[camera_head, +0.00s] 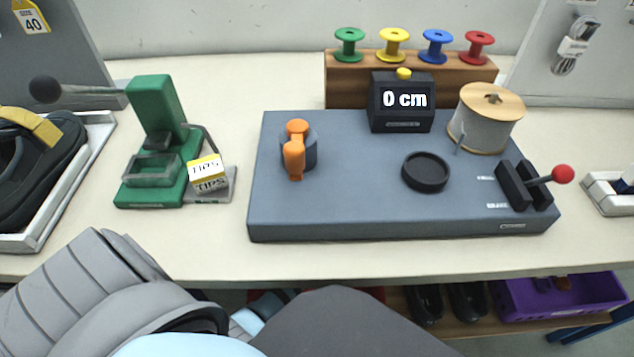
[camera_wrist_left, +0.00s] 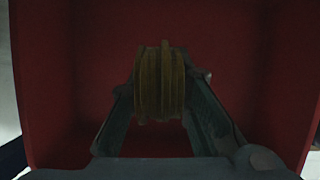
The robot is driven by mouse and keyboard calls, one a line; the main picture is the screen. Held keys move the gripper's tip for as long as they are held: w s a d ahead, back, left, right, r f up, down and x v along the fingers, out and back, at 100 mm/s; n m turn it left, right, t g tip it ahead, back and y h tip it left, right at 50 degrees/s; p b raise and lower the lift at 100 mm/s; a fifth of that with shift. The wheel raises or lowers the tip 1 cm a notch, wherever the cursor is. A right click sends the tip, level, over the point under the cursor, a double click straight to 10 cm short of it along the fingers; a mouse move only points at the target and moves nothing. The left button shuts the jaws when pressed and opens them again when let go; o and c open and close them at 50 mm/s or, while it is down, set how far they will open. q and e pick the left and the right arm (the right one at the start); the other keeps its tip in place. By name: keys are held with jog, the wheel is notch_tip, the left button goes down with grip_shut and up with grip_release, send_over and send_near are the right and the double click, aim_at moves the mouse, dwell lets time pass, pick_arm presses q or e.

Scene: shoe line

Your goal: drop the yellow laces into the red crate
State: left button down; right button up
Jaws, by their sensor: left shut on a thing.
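The yellow laces (camera_wrist_left: 160,82) show in the left wrist view as a dark yellow coiled bundle. My left gripper (camera_wrist_left: 160,100) is shut on them, with one finger on each side. The red crate (camera_wrist_left: 70,70) fills most of that view behind and around the laces, and its inside is in shadow. The laces are over the crate's inside; how high they are above its floor I cannot tell. In the head view the laces and both grippers are out of sight, and my own arm covers the lower left.
The table holds a grey board (camera_head: 350,205) with a display box (camera_head: 402,100), a thread spool (camera_head: 487,118) and a red-knobbed lever (camera_head: 562,175). A green press (camera_head: 158,130) stands to its left. Under the table are dark shoes (camera_head: 468,300) and a purple crate (camera_head: 560,300).

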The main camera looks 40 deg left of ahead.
pick_arm(q)
jog(key=shift+f, duration=0.65)
jog(key=shift+r, duration=0.2)
jog(key=c, duration=1.4)
grip_release()
notch_tip(320, 180, up, 10)
